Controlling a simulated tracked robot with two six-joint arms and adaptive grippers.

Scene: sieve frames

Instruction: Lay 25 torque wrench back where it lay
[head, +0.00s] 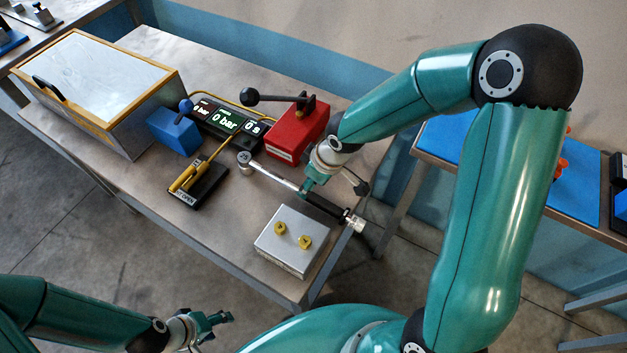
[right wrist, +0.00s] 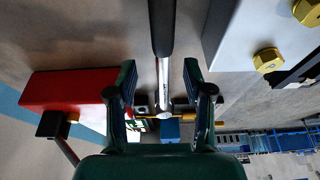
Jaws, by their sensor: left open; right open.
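The torque wrench (head: 275,177) lies along the right part of the bench, its round head toward the red block and its dark handle toward the bench's right edge. In the right wrist view its shaft (right wrist: 163,75) runs down the middle of the picture. My right gripper (head: 334,188) is over the wrench near the dark handle. Its fingers (right wrist: 160,100) are open, one on each side of the shaft, with gaps on both sides. I cannot tell whether the wrench touches the bench along its length. My left gripper (head: 222,321) is open and empty, low in front of the bench.
A metal block with yellow bolts (head: 290,240) stands close beside the handle. A red block with a black lever (head: 297,135) stands behind the wrench. A pressure display (head: 225,121), a yellow-handled clamp (head: 197,180), a blue block (head: 173,132) and a glass-topped box (head: 95,85) stand further left.

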